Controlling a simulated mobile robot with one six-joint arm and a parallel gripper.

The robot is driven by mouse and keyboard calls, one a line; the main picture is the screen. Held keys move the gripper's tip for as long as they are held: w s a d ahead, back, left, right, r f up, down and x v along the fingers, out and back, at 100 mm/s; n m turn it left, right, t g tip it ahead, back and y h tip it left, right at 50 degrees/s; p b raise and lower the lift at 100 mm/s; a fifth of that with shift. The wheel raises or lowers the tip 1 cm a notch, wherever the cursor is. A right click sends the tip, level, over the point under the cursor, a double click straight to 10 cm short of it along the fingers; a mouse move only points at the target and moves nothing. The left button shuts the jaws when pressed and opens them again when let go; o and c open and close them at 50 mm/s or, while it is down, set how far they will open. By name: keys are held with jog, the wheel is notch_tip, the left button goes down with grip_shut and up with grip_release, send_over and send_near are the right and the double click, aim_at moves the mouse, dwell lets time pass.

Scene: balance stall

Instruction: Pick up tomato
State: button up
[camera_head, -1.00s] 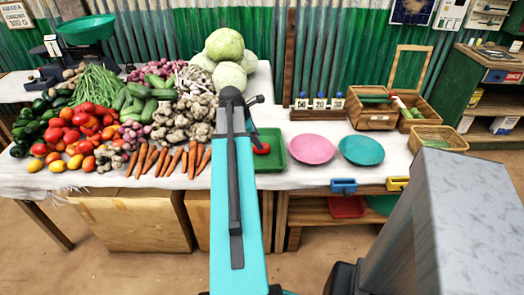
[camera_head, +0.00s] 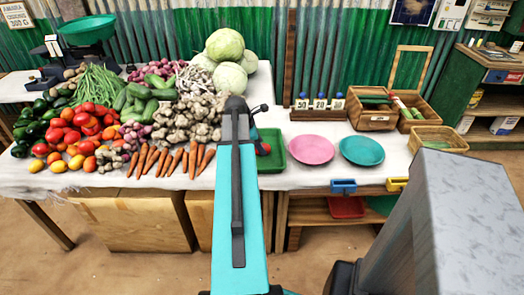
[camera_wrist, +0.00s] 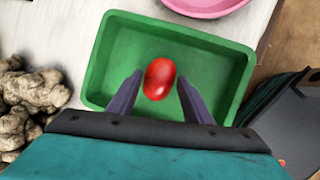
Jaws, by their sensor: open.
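A red tomato (camera_wrist: 159,78) lies in a green tray (camera_wrist: 105,55), on the tray floor, in the wrist view. My gripper (camera_wrist: 160,88) is open above the tray, with one finger on each side of the tomato's lower part. I cannot tell whether either finger touches it. In the head view my arm covers part of the tray (camera_head: 272,158), and only a bit of the tomato (camera_head: 264,149) shows beside the arm. A heap of other red tomatoes (camera_head: 85,122) lies at the left of the table.
A pink plate (camera_head: 311,149) and a teal plate (camera_head: 362,150) stand right of the tray. Ginger roots (camera_wrist: 30,90) lie close to its left. Carrots, cucumbers and cabbages (camera_head: 225,44) crowd the table's left and back. A wicker basket (camera_head: 438,139) stands at the right.

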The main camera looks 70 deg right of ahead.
jog(key=shift+x, duration=1.05)
jog(key=c, duration=0.8)
